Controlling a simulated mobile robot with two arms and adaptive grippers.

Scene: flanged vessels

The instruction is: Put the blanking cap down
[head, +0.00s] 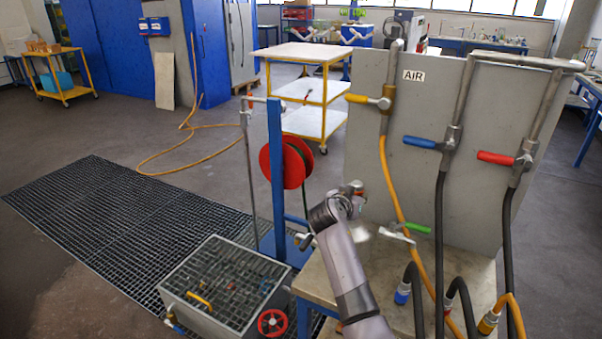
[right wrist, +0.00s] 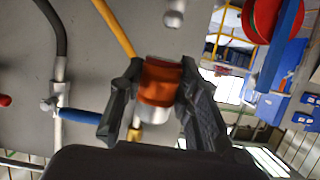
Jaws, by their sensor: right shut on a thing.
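In the right wrist view, my right gripper (right wrist: 161,98) is shut on a short orange-brown cylinder with a silver lower part, which I take to be the blanking cap (right wrist: 160,82). One dark finger presses on each side of it. In the head view, my right gripper (head: 350,192) is in the air in front of the grey panel's left edge, above the bench top. The cap is small and mostly hidden there by the gripper. My left gripper is not in view.
The grey panel (head: 440,140) carries yellow, blue and red-handled valves with hanging hoses. A green-handled valve (head: 400,234) is just right of my arm. A red hose reel (head: 285,163) on a blue post stands left. A grated box (head: 225,285) is lower left.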

